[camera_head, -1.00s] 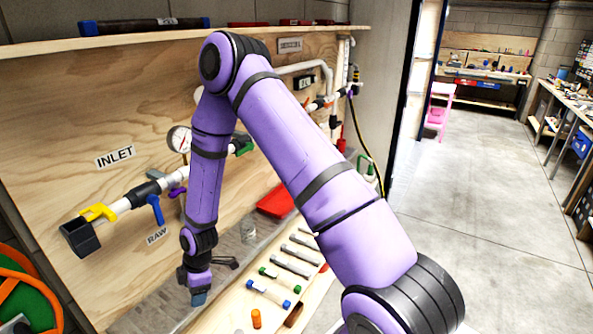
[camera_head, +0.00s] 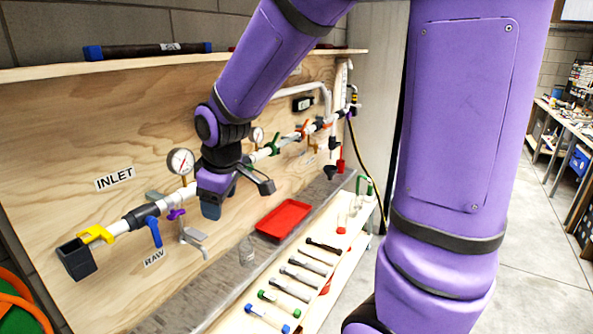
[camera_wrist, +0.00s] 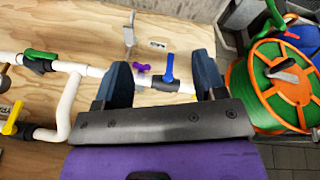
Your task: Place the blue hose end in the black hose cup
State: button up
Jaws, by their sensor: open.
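My gripper (camera_head: 238,195) hangs in front of the pipe board, beside the white pipe run. In the wrist view its two dark fingers (camera_wrist: 162,78) are wide apart, with nothing held; the pipe and a blue valve handle show behind the gap. A square black cup (camera_head: 77,258) sits at the left, inlet end of the pipe. A small dark funnel-like cup (camera_head: 330,172) stands on the ledge further right; I cannot tell which is the hose cup. A blue thing (camera_wrist: 304,38) shows by the hose reel, but I cannot tell whether it is the blue hose end.
A green and orange hose reel (camera_wrist: 272,85) stands beyond the board's inlet end. A red tray (camera_head: 284,219) lies on the ledge below the pipe. Several capped tubes lie on the lower shelf (camera_head: 238,318). A pressure gauge (camera_head: 181,161) and valve handles stick out from the board.

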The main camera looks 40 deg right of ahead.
jog(key=s+d+r+m+t, duration=0.1)
jog(key=s+r+m, duration=0.2)
jog(key=s+r, duration=0.3)
jog(key=s+d+r+m, duration=0.2)
jog(key=s+r+m, duration=0.2)
jog(key=s, duration=0.9)
jog(key=shift+s+d+r+t, duration=0.3)
jog(key=shift+r+t, duration=0.1)
jog(key=shift+r, duration=0.45)
jog(key=shift+w, duration=0.1)
